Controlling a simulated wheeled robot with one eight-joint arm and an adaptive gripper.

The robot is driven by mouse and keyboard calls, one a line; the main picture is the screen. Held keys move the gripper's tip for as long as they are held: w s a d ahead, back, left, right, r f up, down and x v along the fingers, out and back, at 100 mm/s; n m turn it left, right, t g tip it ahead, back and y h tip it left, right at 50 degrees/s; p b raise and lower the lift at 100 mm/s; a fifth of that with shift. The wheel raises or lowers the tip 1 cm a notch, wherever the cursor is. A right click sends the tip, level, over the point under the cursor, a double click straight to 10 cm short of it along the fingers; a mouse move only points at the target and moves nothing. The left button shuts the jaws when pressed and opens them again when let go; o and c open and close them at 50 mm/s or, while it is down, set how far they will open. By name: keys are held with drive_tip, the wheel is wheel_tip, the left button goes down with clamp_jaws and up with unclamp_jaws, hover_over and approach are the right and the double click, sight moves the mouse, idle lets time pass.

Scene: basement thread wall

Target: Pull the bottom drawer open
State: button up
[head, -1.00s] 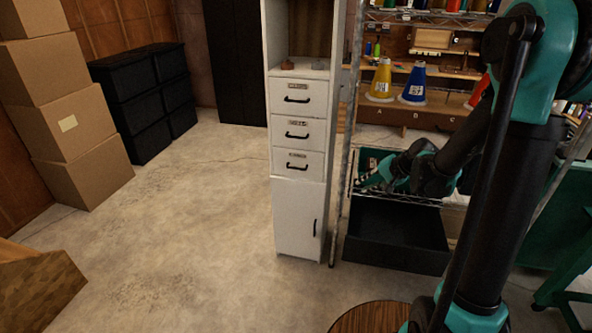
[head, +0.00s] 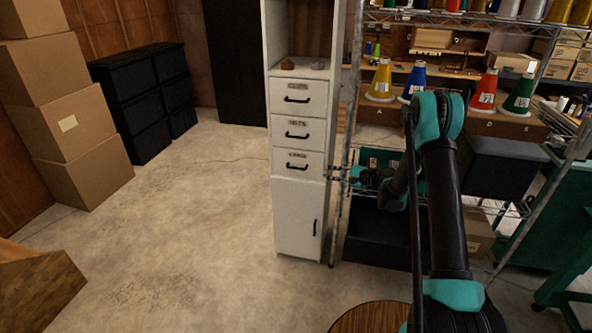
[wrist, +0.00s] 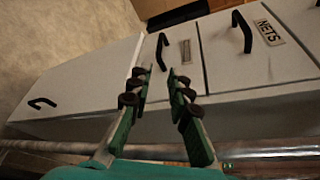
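The bottom drawer (head: 290,173) is the lowest of three white drawers in a narrow white cabinet (head: 292,215). It is closed, and its black handle (head: 297,167) sits below a small label. In the wrist view the cabinet lies sideways, with the bottom drawer's handle (wrist: 161,50) just beyond my fingertips. My gripper (wrist: 161,82) is open and empty, its two fingers apart and pointing toward that handle without touching it. In the head view my gripper (head: 337,172) is at the cabinet's right side, at about the drawer's height, partly behind a metal post.
A wire shelf rack with a metal post (head: 342,200) stands right beside the cabinet. A black bin (head: 378,238) sits low in the rack. Thread cones (head: 381,82) stand above. The floor (head: 190,220) in front and left of the cabinet is clear.

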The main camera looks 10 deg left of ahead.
sight(296, 168)
drive_tip(key=x, duration=1.7)
drive_tip(key=shift+w+a, duration=0.1)
drive_tip(key=shift+a, duration=0.2)
clamp_jaws()
